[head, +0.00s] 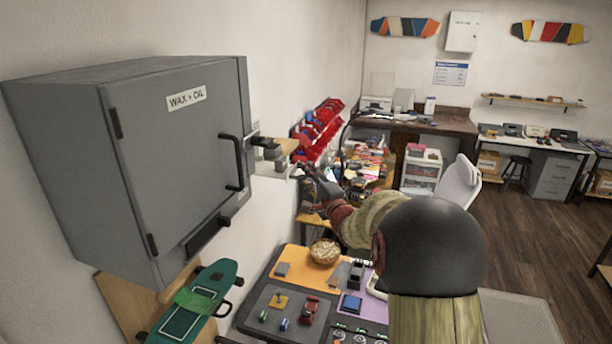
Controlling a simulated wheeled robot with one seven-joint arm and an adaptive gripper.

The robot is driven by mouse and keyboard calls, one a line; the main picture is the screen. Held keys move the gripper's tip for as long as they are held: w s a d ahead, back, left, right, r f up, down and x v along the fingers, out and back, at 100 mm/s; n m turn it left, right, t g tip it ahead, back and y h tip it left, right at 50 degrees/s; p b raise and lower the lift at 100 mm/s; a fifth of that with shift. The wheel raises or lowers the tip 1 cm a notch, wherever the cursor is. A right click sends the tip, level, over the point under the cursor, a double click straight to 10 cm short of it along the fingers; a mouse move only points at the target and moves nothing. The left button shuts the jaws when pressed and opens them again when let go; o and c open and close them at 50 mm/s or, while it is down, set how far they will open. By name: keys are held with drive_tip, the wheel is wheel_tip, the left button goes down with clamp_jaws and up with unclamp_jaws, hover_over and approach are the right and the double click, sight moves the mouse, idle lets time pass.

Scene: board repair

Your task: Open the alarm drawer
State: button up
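No drawer with a readable alarm label shows. A grey drawer cabinet (552,180) stands under the far right table, and its front looks closed. A small white drawer unit (421,170) stands beside the wooden desk at the back. My arm reaches from the lower right toward the middle of the view. My gripper (318,187) is small and dark here, above the near end of the cluttered bench and right of the grey wall cabinet. It seems apart from both drawer units. Its fingers are too small to tell open from shut.
The grey wall cabinet (165,150), labelled "WAX + OIL", is closed and juts out at the left. A green skateboard (200,300) is below it. A workbench with coloured mats (296,262) holds small parts and a bowl (324,251). A white chair (460,182) stands before open wooden floor.

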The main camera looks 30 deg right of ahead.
drive_tip(key=s+a+f, duration=0.1)
drive_tip(key=s, duration=1.1)
drive_tip(key=shift+a+f, duration=0.25)
drive_tip(key=shift+a, duration=0.05)
drive_tip(key=shift+w, duration=0.1)
